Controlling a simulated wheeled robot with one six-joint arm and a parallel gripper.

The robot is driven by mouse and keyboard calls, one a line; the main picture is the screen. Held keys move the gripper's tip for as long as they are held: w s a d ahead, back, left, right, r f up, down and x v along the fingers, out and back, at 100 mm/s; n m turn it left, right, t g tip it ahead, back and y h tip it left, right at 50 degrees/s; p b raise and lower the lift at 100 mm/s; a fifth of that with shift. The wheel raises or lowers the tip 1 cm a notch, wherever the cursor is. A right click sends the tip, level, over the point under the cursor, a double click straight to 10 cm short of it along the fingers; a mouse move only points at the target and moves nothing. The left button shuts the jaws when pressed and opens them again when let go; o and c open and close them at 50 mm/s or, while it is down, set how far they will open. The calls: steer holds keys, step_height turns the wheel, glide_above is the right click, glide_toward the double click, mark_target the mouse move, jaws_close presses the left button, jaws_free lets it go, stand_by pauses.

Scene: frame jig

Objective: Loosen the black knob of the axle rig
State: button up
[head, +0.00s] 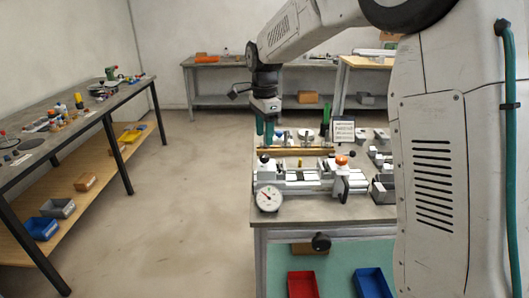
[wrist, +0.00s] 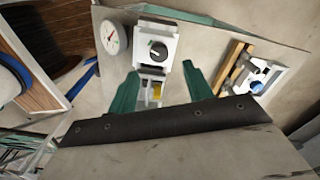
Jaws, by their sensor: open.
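The axle rig (head: 305,178) is a pale metal assembly lying along the front of the bench in the head view. Its black knob (head: 264,158) sits on top at the left end. In the wrist view the black knob (wrist: 158,50) is round with a light mark, on a pale block just beyond the fingertips. My gripper (head: 265,137) hangs above the rig's left end, teal fingers pointing down. In the wrist view my gripper (wrist: 160,72) is open and empty, its fingers apart on either side of the block's line. No contact with the knob shows.
A white dial gauge (head: 268,198) stands close by the rig's left front. An orange-topped part (head: 342,160) is at its right. A wooden bar (head: 295,151) lies behind. Open floor lies left of the bench.

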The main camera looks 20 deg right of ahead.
mark_target(264, 155)
step_height(264, 155, down, 7)
steer(key=shift+r, duration=0.1)
stand_by(0.3)
steer(key=c, duration=1)
